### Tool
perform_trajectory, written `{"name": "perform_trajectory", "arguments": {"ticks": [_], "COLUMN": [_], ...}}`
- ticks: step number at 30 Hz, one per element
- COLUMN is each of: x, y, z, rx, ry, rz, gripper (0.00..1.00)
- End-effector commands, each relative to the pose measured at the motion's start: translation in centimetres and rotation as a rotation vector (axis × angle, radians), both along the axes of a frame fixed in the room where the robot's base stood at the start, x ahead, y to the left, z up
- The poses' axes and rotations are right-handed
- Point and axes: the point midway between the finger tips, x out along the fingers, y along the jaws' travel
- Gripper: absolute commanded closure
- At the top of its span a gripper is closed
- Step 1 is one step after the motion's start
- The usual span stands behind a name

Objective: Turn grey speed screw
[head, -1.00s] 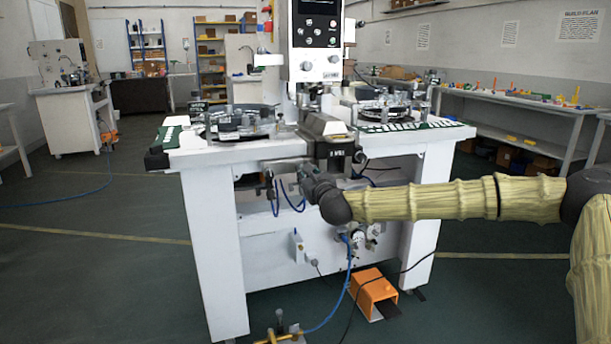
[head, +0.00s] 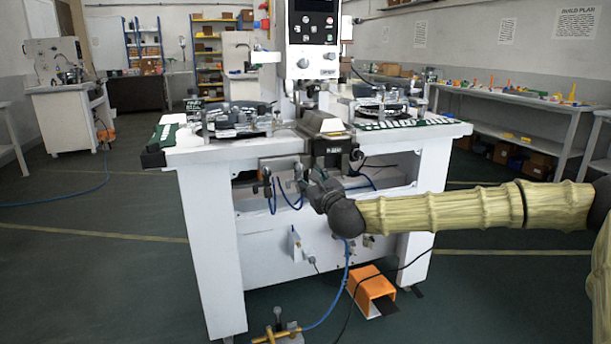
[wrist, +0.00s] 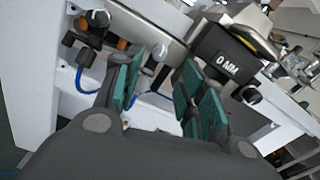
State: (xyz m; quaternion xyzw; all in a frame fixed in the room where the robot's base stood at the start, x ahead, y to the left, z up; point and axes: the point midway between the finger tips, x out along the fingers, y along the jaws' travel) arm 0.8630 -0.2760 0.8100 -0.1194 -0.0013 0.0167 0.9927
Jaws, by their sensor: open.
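My gripper (wrist: 162,84) is open, its green-padded fingers apart below the front edge of the white machine table (wrist: 45,75). In the wrist view a small grey metal screw-like part (wrist: 159,53) shows beyond the gap between the fingertips, under a metal block. It looks like the grey speed screw, but I cannot tell for certain. Nothing is seen held between the pads. In the head view my gripper (head: 312,184) is in front of the machine, just left of and below the black labelled block (head: 332,148); the screw is not clear there.
Blue hoses (head: 272,195) hang left of my gripper, and dark and orange fittings (wrist: 122,44) sit at the upper left of the wrist view. An orange foot-pedal cover (head: 372,291) stands on the floor.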

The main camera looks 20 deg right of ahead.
Motion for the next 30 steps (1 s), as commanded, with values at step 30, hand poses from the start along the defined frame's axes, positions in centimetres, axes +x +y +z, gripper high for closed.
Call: {"name": "perform_trajectory", "arguments": {"ticks": [30], "x": [-5.4], "y": [0.3], "z": [0.2], "rx": [-0.146], "ry": [0.001], "rz": [0.002], "gripper": [0.6]}}
